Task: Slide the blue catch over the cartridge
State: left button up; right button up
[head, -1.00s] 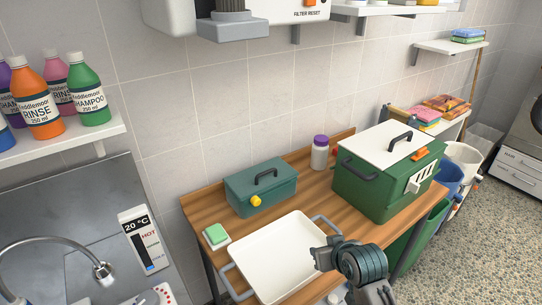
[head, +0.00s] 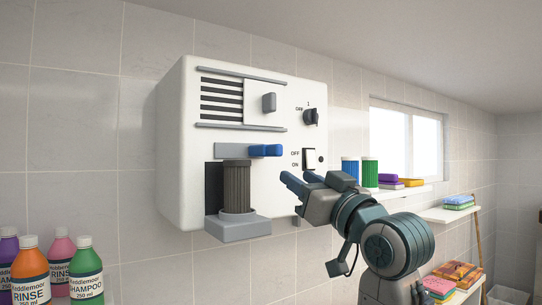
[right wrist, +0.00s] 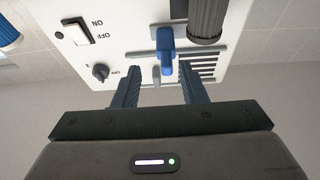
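The blue catch (head: 266,151) sits at the right end of a short grey track (head: 231,150) on the white wall unit (head: 190,120). The dark ribbed cartridge (head: 237,187) stands upright in a grey holder (head: 238,228), below the track and left of the catch. My right gripper (head: 300,180) is open and empty, to the lower right of the catch and apart from it. In the right wrist view, the catch (right wrist: 167,55) shows beyond and between the spread fingers of the gripper (right wrist: 159,70), with the cartridge (right wrist: 207,20) beside it. My left gripper is out of view.
The unit also has a rotary knob (head: 311,116), an off/on rocker switch (head: 309,157) and a grey slider knob (head: 269,102) beside a vent. A shelf with blue and green containers (head: 370,172) is right of my gripper. Bottles (head: 60,265) stand lower left.

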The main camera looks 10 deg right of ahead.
aim_at(280, 148)
jog(key=shift+y, duration=0.3)
jog(key=w+a+r+p, duration=0.1)
jog(key=w+r, duration=0.1)
jog(key=w+a+r+p, duration=0.1)
jog(key=w+r+p, duration=0.1)
jog(key=w+a+r+p, duration=0.1)
jog(key=w+r+p, duration=0.1)
jog(key=w, duration=0.1)
jog(key=shift+a+r, duration=0.3)
jog(key=shift+a, duration=0.05)
jog(key=shift+w+a+r+p, duration=0.15)
jog(key=shift+w+p, duration=0.25)
jog(key=shift+w, duration=0.2)
grip_shut()
